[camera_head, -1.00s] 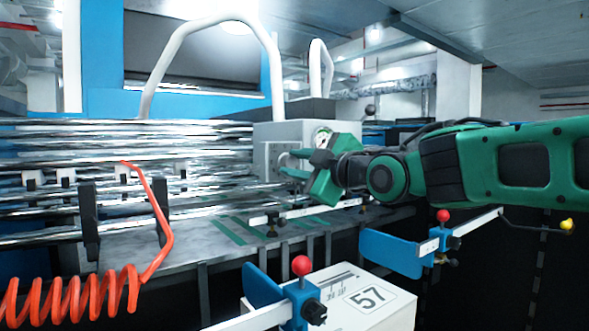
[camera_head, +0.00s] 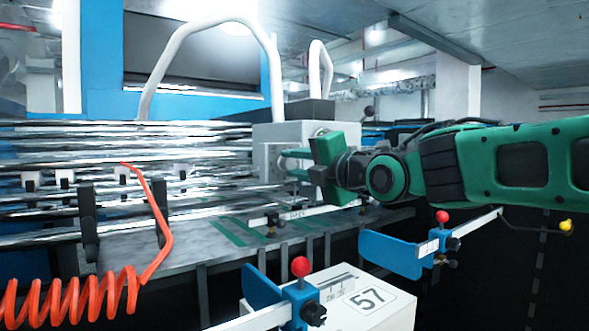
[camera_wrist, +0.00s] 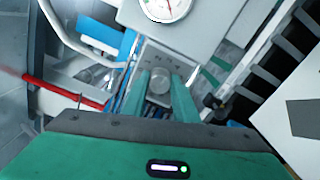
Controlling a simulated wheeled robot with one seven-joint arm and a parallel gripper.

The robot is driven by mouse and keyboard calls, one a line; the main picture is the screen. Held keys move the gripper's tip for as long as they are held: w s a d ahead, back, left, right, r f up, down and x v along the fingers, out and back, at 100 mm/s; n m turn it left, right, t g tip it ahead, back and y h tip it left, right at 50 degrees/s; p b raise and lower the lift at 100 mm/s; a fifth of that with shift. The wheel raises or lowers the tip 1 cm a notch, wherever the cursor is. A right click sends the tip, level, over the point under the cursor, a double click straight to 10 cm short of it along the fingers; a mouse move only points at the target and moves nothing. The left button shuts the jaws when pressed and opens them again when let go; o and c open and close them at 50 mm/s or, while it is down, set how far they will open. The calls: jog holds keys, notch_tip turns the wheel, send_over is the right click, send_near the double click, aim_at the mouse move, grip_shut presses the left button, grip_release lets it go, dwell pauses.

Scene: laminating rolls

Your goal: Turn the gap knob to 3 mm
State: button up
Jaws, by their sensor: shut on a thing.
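My gripper (camera_head: 292,162) is at the front of a light grey box (camera_head: 268,137) beside the chrome rolls. In the wrist view, its two green fingers (camera_wrist: 167,95) are shut on a round grey knob (camera_wrist: 160,84), which shows between their tips. The knob sits on a grey plate, and its marks are too small to read. A round dial gauge (camera_wrist: 165,6) with a white face and a red needle is above the knob in the wrist view; its reading is not legible. In the head view my gripper hides the knob.
Chrome rolls (camera_head: 130,142) run across the left. An orange coiled hose (camera_head: 85,298) hangs at front left. Blue guides with red balls (camera_head: 301,266) stand in front, by a white box marked 57 (camera_head: 345,312). A yellow-tipped rod (camera_head: 566,225) is below my arm.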

jog(key=shift+a+f+n, duration=0.15)
jog(key=shift+f+n, duration=0.05)
jog(key=shift+n, duration=0.9)
jog(key=shift+f, duration=0.1)
jog(key=o, duration=1.1)
jog(key=shift+c, duration=0.2)
jog(key=shift+s+d+r, duration=0.2)
jog(key=shift+s+d, duration=0.2)
jog(key=v, duration=0.9)
jog(key=shift+s+d, duration=0.2)
jog(key=shift+s, duration=0.05)
jog(key=shift+f, duration=0.1)
